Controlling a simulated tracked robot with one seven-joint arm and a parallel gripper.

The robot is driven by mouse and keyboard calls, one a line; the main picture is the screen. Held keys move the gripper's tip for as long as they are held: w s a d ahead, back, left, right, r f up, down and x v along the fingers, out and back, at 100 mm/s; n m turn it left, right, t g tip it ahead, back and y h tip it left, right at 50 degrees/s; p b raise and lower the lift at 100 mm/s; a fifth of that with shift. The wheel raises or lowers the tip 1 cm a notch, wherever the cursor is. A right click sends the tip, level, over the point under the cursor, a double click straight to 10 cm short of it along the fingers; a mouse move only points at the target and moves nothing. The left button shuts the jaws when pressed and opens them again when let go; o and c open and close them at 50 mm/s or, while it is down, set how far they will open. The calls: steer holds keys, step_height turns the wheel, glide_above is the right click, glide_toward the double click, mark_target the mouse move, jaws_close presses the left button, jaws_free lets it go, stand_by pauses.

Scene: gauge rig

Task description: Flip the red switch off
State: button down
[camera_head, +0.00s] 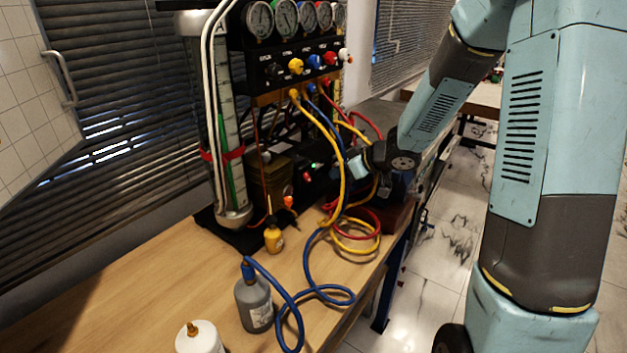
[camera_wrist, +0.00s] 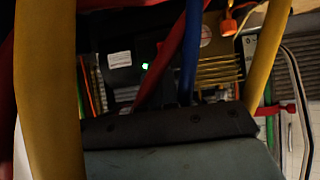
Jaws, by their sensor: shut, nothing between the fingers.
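The gauge rig (camera_head: 268,185) stands on the wooden table against the blinds. Low on its front, a small red spot (camera_head: 306,177) sits just below a green light (camera_head: 313,164); it may be the red switch, but it is too small to tell its position. My gripper (camera_head: 353,168) is shut and empty, to the right of the red spot, among the hoses. In the wrist view my gripper (camera_wrist: 170,125) fills the lower middle and hides what lies behind it.
Yellow hoses (camera_head: 343,185) hang between the rig and my gripper; blue and red ones (camera_wrist: 188,50) cross the wrist view. Coiled hoses (camera_head: 357,240) lie on the table. A grey bottle (camera_head: 254,305), yellow bottle (camera_head: 273,239) and white bottle (camera_head: 199,340) stand in front.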

mark_target(307, 177)
steer(key=x, duration=0.8)
